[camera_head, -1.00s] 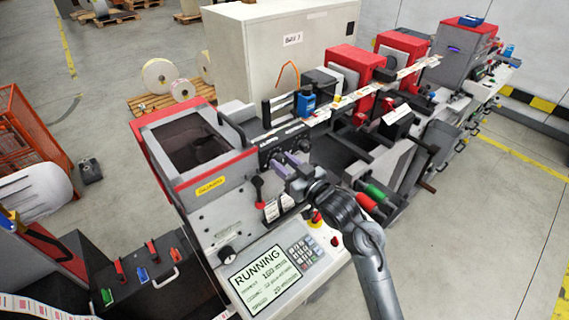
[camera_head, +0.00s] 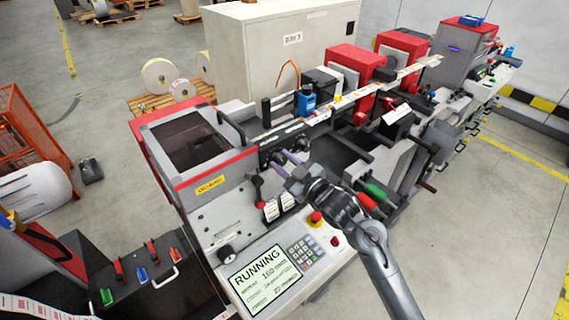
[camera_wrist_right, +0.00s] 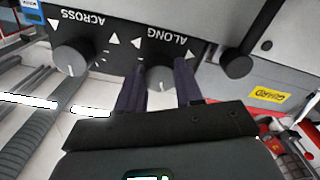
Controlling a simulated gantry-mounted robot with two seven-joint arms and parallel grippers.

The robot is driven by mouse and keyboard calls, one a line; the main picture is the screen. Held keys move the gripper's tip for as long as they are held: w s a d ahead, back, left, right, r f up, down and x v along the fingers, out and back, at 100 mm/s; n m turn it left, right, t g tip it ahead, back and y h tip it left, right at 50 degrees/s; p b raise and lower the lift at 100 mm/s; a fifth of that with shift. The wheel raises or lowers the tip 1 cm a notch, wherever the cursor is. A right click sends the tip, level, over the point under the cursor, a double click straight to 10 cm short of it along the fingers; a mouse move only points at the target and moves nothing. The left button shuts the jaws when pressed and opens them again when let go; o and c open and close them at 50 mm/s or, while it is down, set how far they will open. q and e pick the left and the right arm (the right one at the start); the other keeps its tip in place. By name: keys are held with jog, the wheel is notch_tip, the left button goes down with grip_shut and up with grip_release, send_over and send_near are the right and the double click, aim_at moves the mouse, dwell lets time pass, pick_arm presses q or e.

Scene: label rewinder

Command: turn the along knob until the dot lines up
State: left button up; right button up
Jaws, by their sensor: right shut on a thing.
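The ALONG knob (camera_wrist_right: 158,79) is a dark round knob with a light mark on its face, below the printed ALONG label, which appears upside down in the right wrist view. My right gripper (camera_wrist_right: 159,88) has one dark purple finger on each side of this knob and is shut on it. In the head view my right gripper (camera_head: 283,162) reaches the control panel from the front right; its fingers largely hide the knob there. The ACROSS knob (camera_wrist_right: 73,55) sits beside it, free. I cannot make out an alignment dot. My left gripper is not in view.
A dark knob or post (camera_wrist_right: 236,64) stands close beside the fingers in the wrist view.

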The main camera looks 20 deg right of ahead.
jog(key=n+b, duration=0.1)
jog(key=n, duration=0.2)
jog(key=shift+f+n, duration=0.1)
jog(key=shift+n, duration=0.3)
jog(key=n+b, duration=0.1)
jog(key=n, duration=0.1)
jog(key=shift+n, duration=0.4)
jog(key=n+b, duration=0.2)
jog(key=n, duration=0.2)
jog(key=shift+n+b, duration=0.3)
jog(key=shift+n, duration=0.1)
jog(key=shift+n+b, duration=0.4)
jog(key=shift+n, duration=0.3)
jog(key=o, duration=1)
jog(key=shift+o, duration=0.2)
